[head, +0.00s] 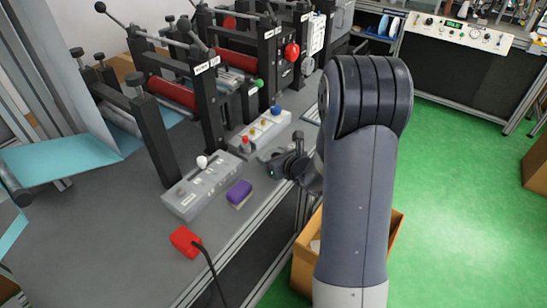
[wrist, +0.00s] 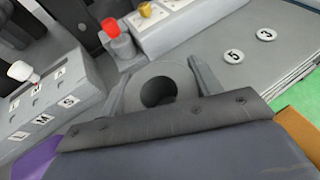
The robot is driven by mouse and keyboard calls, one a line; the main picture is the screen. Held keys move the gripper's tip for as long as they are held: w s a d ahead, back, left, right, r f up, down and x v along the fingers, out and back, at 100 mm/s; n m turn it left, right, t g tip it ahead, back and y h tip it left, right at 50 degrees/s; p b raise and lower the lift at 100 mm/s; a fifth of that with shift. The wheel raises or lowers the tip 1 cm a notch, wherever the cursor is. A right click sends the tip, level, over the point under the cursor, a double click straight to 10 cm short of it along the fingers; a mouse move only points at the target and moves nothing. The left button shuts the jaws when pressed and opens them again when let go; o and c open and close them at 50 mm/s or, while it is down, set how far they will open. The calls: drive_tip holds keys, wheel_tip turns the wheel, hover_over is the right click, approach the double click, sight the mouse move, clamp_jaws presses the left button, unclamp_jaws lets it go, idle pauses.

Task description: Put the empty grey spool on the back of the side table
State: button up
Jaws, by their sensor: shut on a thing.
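The grey spool (wrist: 185,74) is seen end-on in the wrist view, with a dark round hole in its middle. My gripper (wrist: 160,88) is shut on it, one finger at each side. In the head view my gripper (head: 280,160) is at the near edge of the machine bench, beside the control boxes; the spool is hard to make out there against the dark fingers. I cannot pick out a side table for certain in either view.
The grey bench (head: 110,215) carries a control box with a white knob (head: 201,178), a box with red and yellow buttons (head: 262,129), a purple block (head: 239,190) and a red corded thing (head: 185,240).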

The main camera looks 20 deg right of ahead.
drive_tip(key=shift+f, duration=0.25)
drive_tip(key=shift+f, duration=0.15)
drive_tip(key=o, duration=1)
drive_tip(key=shift+c, duration=0.2)
